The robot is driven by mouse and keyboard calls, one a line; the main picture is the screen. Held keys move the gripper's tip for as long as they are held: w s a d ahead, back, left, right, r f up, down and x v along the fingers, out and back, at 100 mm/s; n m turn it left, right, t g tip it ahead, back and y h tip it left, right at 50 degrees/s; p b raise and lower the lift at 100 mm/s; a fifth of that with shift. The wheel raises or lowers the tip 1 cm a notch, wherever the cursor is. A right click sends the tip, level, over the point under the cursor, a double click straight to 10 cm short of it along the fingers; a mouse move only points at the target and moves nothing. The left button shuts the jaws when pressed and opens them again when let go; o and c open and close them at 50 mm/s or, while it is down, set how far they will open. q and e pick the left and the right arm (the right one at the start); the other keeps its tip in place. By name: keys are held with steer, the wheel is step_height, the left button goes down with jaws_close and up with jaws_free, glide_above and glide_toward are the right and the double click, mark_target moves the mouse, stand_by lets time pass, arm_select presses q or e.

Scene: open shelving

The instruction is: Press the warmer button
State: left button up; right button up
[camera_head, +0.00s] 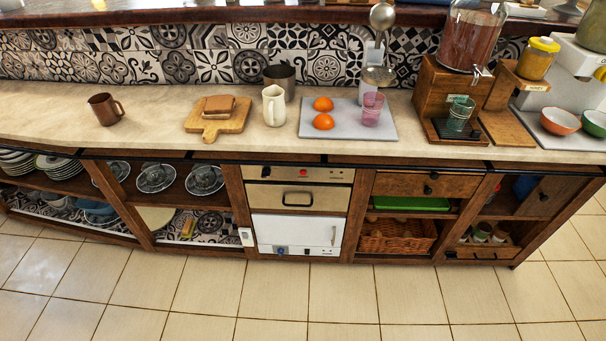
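A cream built-in unit, which looks like the warmer (265,196), sits under the counter near the middle of the head view. Its upper strip carries a small round red button (304,172) with small dark marks to either side. Below the strip is a closed drawer front with a black handle (297,199). Under it is a white appliance (290,230) with a vertical handle, a blue knob (281,251) and other small controls along its bottom. I cannot read any label naming the warmer. Neither of my grippers is in view.
The counter (60,110) above holds a brown mug (105,109), a cutting board (236,123), a cream pitcher (273,105) and a grey board (343,131) with orange halves. Open shelves with dishes and baskets flank the unit. The tiled floor (300,305) in front is clear.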

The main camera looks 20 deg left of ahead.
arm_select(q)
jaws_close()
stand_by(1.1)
